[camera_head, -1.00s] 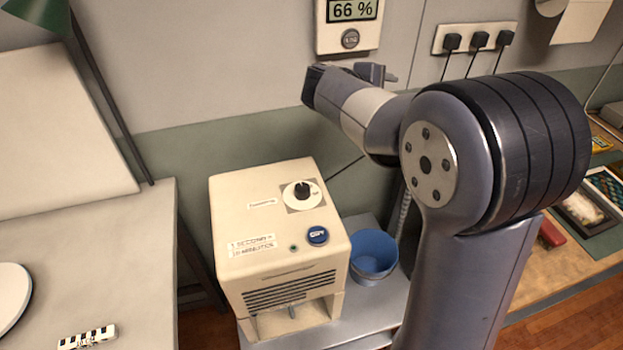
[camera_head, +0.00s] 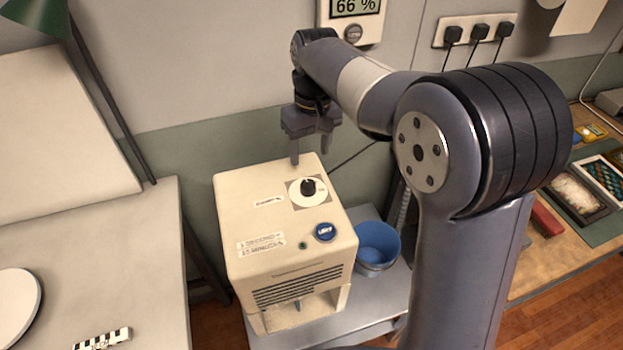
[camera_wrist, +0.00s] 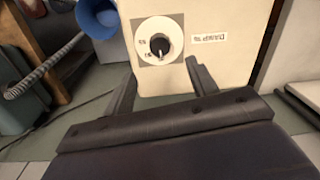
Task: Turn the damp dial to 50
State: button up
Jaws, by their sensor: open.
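The damp dial is a black knob (camera_head: 308,187) on a round white scale, set in a grey square on top of the cream machine (camera_head: 240,215). In the wrist view the knob (camera_wrist: 159,46) shows with a pale pointer line, beside a label reading "DAMP %". Small numbers on the scale are too small to read surely. My gripper (camera_head: 310,150) points down above the back edge of the machine, fingers apart and empty. In the wrist view my gripper (camera_wrist: 158,80) has its fingers either side of the dial's near edge, not touching the knob.
A wall display (camera_head: 355,8) reads 66 %. A blue bucket (camera_head: 378,245) stands right of the machine. A grey table (camera_head: 110,260) is at left.

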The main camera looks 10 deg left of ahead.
aim_at(309, 184)
jog(key=f, duration=1)
jog(key=shift+s+a+f, duration=0.1)
jog(key=shift+a, duration=0.1)
jog(key=shift+c, duration=0.3)
jog(key=c, duration=0.9)
